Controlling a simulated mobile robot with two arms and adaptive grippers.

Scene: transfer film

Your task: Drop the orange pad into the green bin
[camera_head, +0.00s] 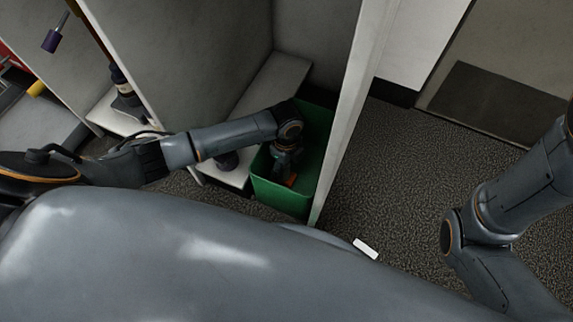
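The green bin (279,197) stands on the floor between a grey shelf and a pale upright panel. My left arm reaches in from the left, and my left gripper (286,176) points down inside the bin's opening.
The pale upright panel (345,110) rises close along the bin's right side. A low grey shelf (270,84) is behind and left of the bin. A small white block (365,248) lies on the dark carpet (400,180), which is otherwise open to the right.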

